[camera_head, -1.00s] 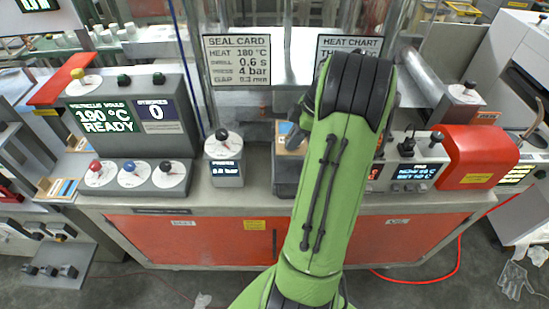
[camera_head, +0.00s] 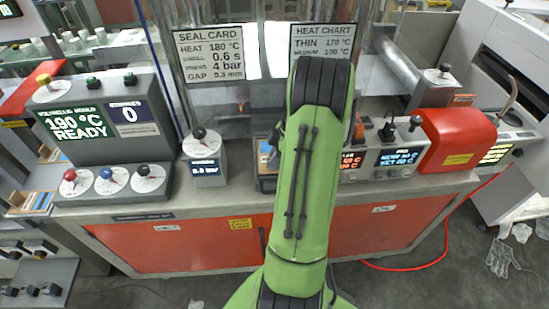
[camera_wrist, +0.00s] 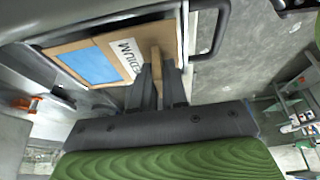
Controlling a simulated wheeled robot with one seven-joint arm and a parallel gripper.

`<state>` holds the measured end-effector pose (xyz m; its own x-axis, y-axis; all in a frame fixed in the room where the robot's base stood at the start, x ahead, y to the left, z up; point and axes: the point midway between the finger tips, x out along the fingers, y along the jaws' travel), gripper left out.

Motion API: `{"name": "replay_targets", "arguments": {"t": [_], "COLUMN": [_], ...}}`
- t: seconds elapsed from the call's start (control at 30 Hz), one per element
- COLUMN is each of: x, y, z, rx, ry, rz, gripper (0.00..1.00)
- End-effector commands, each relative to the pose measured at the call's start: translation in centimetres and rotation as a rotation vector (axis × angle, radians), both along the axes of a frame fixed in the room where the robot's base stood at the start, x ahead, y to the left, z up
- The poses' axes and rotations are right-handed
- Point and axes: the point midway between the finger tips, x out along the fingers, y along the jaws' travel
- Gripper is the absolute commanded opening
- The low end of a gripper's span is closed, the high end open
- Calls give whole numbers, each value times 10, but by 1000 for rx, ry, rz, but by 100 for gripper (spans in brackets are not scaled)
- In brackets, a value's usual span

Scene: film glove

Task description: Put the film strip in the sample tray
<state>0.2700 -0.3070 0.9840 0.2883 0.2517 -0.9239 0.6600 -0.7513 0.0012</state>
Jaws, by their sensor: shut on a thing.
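My gripper (camera_wrist: 157,82) is shut on a narrow tan upright piece (camera_wrist: 156,60) in the wrist view. This piece stands on a flat tan card with a blue panel (camera_wrist: 88,66) and a white label reading "MEDIUM", which appears to be the film strip. The card lies against a dark-edged holder; I cannot tell whether it is lifted clear. In the head view my green arm hides the gripper and most of the card. I cannot tell which thing is the sample tray.
A bench with orange doors (camera_head: 190,245) runs across the head view. A control box reading "190 °C READY" (camera_head: 82,125) and a small knob box (camera_head: 205,160) stand left of my arm. A red-covered unit (camera_head: 455,140) stands right. Blue-and-tan cards (camera_head: 30,203) lie far left.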

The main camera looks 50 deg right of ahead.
Motion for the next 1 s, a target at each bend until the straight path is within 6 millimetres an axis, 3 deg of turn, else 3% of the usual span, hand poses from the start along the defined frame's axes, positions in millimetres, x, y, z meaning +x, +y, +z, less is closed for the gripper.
{"name": "replay_targets", "arguments": {"t": [0.27, 0.3, 0.47, 0.77, 0.87, 1.0], "x": [0, 0, 0, 0, 0, -9], "y": [0, 0, 0, 0, 0, -10], "z": [-7, -7, -6, -4, 7, 39], "rx": [0, 0, 0, 0, 0, -7], "ry": [0, 0, 0, 0, 0, -2], "rz": [0, 0, 0, 0, -1, -3], "gripper": [0, 15, 39, 39, 39, 39]}}
